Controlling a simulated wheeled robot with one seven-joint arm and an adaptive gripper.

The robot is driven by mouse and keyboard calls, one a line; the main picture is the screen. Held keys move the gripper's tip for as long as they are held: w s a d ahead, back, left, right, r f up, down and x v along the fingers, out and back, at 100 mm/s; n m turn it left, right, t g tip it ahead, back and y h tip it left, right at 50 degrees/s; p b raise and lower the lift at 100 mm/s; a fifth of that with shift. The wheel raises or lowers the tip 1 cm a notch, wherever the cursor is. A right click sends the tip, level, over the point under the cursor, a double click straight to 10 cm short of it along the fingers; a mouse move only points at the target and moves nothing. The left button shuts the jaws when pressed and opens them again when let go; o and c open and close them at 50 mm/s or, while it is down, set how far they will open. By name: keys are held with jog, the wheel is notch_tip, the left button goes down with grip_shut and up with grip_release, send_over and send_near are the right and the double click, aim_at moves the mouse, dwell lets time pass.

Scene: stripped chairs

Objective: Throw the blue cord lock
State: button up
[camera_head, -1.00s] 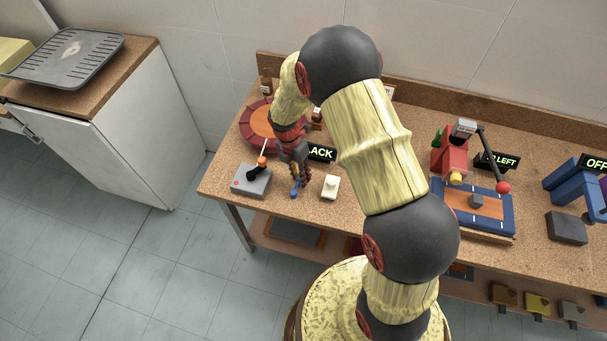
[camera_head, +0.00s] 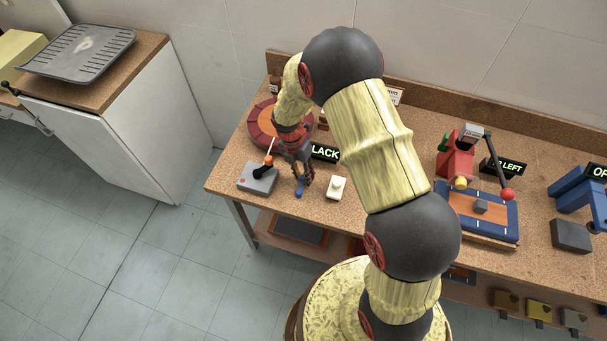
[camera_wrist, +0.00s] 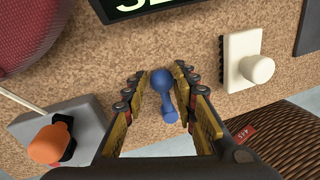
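The blue cord lock (camera_wrist: 163,85) is a small blue piece with a round end and a narrower stem. In the wrist view it lies between the two fingers of my gripper (camera_wrist: 160,98), with cork-coloured bench showing on both sides of it. The fingers are spread and do not visibly touch it. In the head view the blue piece (camera_head: 300,187) shows just below my gripper (camera_head: 304,180), at the bench's left front. How far the fingertips are above the bench is unclear.
A grey box with an orange-knobbed lever (camera_wrist: 48,146) stands close on the left, and a white switch block (camera_wrist: 243,60) on the right. A black sign (camera_head: 325,152) and a round red-brown turntable (camera_head: 262,122) are behind. A red and blue device (camera_head: 483,212) stands farther right.

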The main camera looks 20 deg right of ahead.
jog(key=shift+o, duration=1.4)
jog(key=shift+s, duration=0.1)
notch_tip(320, 180, up, 12)
jog(key=w+a, duration=0.1)
jog(key=shift+w+a, duration=0.3)
jog(key=shift+w, duration=0.1)
jog(key=shift+f, duration=0.15)
